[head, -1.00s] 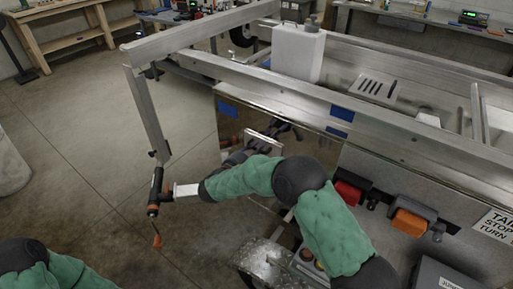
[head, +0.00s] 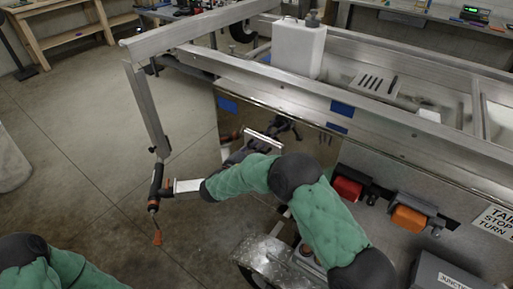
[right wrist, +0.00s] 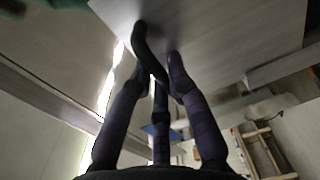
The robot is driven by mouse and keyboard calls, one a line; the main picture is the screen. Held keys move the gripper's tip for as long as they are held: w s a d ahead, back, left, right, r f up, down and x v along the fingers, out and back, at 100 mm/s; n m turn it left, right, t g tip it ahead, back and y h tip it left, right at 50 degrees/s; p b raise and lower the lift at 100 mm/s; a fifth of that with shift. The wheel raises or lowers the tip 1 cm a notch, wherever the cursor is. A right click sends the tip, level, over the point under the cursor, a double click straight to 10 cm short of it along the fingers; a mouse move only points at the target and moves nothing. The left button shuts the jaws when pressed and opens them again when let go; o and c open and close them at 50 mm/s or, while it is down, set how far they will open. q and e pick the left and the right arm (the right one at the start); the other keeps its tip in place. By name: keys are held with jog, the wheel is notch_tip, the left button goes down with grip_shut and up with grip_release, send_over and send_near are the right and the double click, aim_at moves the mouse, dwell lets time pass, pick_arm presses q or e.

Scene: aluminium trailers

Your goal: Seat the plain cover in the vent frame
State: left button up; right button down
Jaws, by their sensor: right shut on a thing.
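The plain cover shows in the right wrist view as a large flat grey plate (right wrist: 225,40) across the top. My right gripper (right wrist: 156,62) is shut on it, with its dark fingers against the plate. In the head view the gripper (head: 240,152) is partly hidden behind my green-sleeved forearm, close to the trailer's shiny side panel. A bright edge of the plate (head: 262,140) shows beside it, with a dark reflection behind. I cannot make out the vent frame with certainty; my arm covers part of the panel. My left gripper is out of view; only its arm shows at bottom left.
A slotted plate (head: 374,81) and a white jug (head: 298,47) stand on the trailer top. Red (head: 347,188) and orange (head: 409,219) lamps, a grey box (head: 446,274) and a fender (head: 265,262) lie near my right arm. Floor at left is mostly clear.

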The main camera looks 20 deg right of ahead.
jog(key=shift+f, duration=2.7)
jog(key=c, duration=1.1)
grip_release()
jog(key=shift+a, duration=0.1)
jog(key=v, duration=1.2)
